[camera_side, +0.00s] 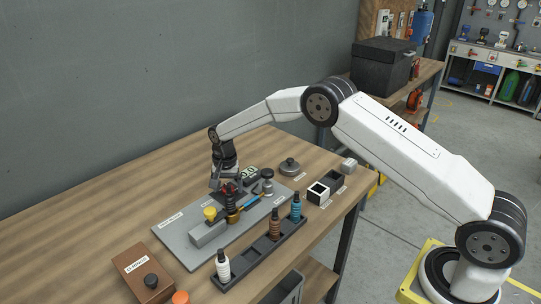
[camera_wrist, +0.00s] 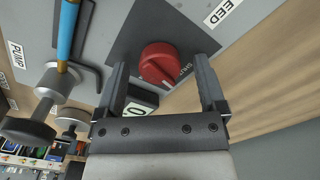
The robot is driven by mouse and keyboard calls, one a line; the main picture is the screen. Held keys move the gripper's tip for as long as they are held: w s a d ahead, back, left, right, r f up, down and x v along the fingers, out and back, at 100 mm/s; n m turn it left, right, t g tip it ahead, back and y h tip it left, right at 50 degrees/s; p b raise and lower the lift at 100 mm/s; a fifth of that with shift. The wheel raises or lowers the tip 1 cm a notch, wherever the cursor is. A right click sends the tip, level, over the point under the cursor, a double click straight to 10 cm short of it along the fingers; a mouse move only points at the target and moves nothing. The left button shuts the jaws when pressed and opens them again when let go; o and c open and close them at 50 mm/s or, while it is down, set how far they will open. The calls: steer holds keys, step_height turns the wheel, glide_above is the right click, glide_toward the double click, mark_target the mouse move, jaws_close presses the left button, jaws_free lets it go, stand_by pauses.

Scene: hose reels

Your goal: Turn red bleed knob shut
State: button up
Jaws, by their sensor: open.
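The red bleed knob (camera_wrist: 160,63) sits on a dark square plate (camera_wrist: 125,42) with a label beside it that seems to read SHUT. A white label ending in "EED" (camera_wrist: 222,13) is on the grey panel beyond. My gripper (camera_wrist: 161,68) is open, with one finger on each side of the knob in the wrist view. I see gaps between the fingers and the knob; whether the tips reach down to its height I cannot tell. In the side view my gripper (camera_side: 222,187) is low over the grey panel (camera_side: 178,236), and the knob is mostly hidden there.
A blue rod (camera_wrist: 67,30) and metal fittings (camera_wrist: 50,85) stand near the knob. A small display (camera_wrist: 137,109) is close to one finger. In the side view, a dark rack (camera_side: 262,250) of bottles, a brown box (camera_side: 145,275) and a yellow knob (camera_side: 210,213) are nearby.

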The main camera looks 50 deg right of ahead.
steer(key=shift+r, duration=3.85)
steer(key=shift+s, duration=0.1)
steer(key=n, duration=0.1)
steer(key=n+t, duration=0.1)
steer(key=s+n+t, duration=0.1)
steer(key=n, duration=0.1)
steer(key=shift+f, duration=0.25)
steer(key=n+t, duration=0.1)
steer(key=s+n, duration=0.1)
steer(key=n, duration=0.1)
steer(key=s+n+t, duration=0.1)
steer(key=n, duration=0.1)
steer(key=shift+s+a+t, duration=0.15)
steer(key=shift+s+t, duration=0.1)
steer(key=shift+t, duration=0.05)
steer(key=shift+f, duration=0.1)
steer(key=shift+x, duration=3.8)
